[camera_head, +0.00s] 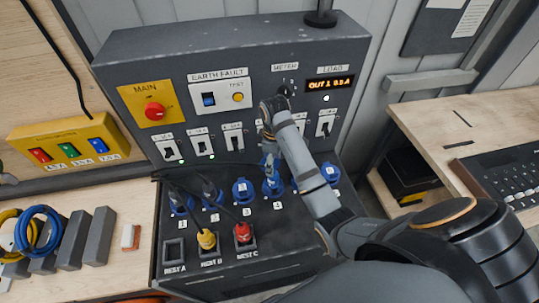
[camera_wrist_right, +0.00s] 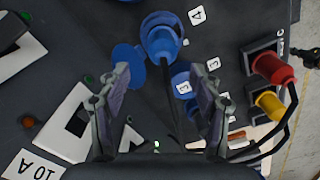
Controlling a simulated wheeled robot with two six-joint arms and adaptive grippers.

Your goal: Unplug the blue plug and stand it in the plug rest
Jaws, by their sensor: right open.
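The blue plug (camera_head: 271,184) sits upright in the socket marked 4 on the dark panel. It also shows in the right wrist view (camera_wrist_right: 162,42), with its cable running toward the gripper. My right gripper (camera_wrist_right: 160,78) is open, its two fingers either side of the cable line and short of the plug. In the head view my right gripper (camera_head: 268,145) hangs just above the plug, partly hidden by my arm. The plug rest has a bare slot, REST A (camera_head: 174,252). REST B holds a yellow plug (camera_head: 207,240) and REST C a red plug (camera_head: 243,233). My left gripper is not in view.
Dark plugs with cables stand in sockets 1 (camera_head: 179,197) and 2 (camera_head: 211,190). Socket 3 (camera_head: 242,190) looks closed by a blue cover. A row of breakers (camera_head: 202,142) runs above. Grey blocks (camera_head: 72,243) lie left; a wooden bench (camera_head: 455,125) stands right.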

